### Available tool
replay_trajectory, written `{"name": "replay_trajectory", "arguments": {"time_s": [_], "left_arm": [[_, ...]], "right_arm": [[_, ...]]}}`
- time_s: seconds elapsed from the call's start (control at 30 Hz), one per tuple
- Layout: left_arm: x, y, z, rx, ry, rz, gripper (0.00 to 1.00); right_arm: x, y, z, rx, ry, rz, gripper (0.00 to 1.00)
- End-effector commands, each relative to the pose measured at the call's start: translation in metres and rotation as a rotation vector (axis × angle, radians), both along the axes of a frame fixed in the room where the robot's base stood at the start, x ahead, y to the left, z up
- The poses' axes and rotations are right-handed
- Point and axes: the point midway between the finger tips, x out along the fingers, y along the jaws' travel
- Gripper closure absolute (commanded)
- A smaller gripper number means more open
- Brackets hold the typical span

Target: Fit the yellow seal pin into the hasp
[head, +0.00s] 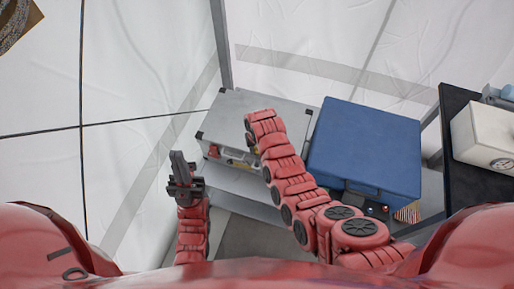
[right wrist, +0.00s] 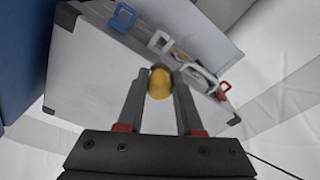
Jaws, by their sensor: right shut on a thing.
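My right gripper (right wrist: 158,90) is shut on the yellow seal pin (right wrist: 160,83), whose rounded yellow end shows between the fingers. It is at the front of a silver case (right wrist: 88,85), which also shows in the head view (head: 240,106). A blue loop (right wrist: 123,17), a white loop (right wrist: 160,42) and a red loop (right wrist: 223,90) sit along the case's latch side. I cannot tell which holds the hasp, or whether the pin touches it. In the head view my right arm hides most of this gripper. My left gripper (head: 180,165) points upward, empty, left of the case; its finger gap is unclear.
A pale carry handle (right wrist: 197,73) is on the case front, close to my right fingertips. A blue case (head: 365,145) stands right of the silver one. A dark table (head: 455,110) with a pale box (head: 485,135) is at far right. White tent walls enclose the left and back.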

Motion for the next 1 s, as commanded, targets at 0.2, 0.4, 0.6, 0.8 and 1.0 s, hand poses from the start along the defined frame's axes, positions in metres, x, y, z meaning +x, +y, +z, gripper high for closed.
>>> {"name": "replay_trajectory", "arguments": {"time_s": [0.2, 0.4, 0.6, 0.8, 1.0], "left_arm": [[0.0, 0.0, -0.018, 0.0, 0.0, 0.0, 1.0], [0.0, 0.0, -0.032, 0.0, 0.0, 0.0, 1.0], [0.0, 0.0, -0.039, 0.0, 0.0, 0.0, 1.0], [0.0, 0.0, -0.038, 0.0, 0.0, 0.0, 1.0], [0.0, 0.0, -0.038, 0.0, 0.0, 0.0, 1.0]], "right_arm": [[0.0, 0.0, -0.023, 0.0, 0.001, -0.001, 1.0], [0.0, 0.0, -0.043, 0.001, -0.001, -0.002, 1.0], [0.0, 0.0, -0.053, 0.0, 0.0, -0.002, 1.0], [0.0, 0.0, -0.053, 0.0, 0.0, -0.002, 1.0], [0.0, 0.0, -0.053, 0.0, 0.0, -0.002, 1.0]]}}
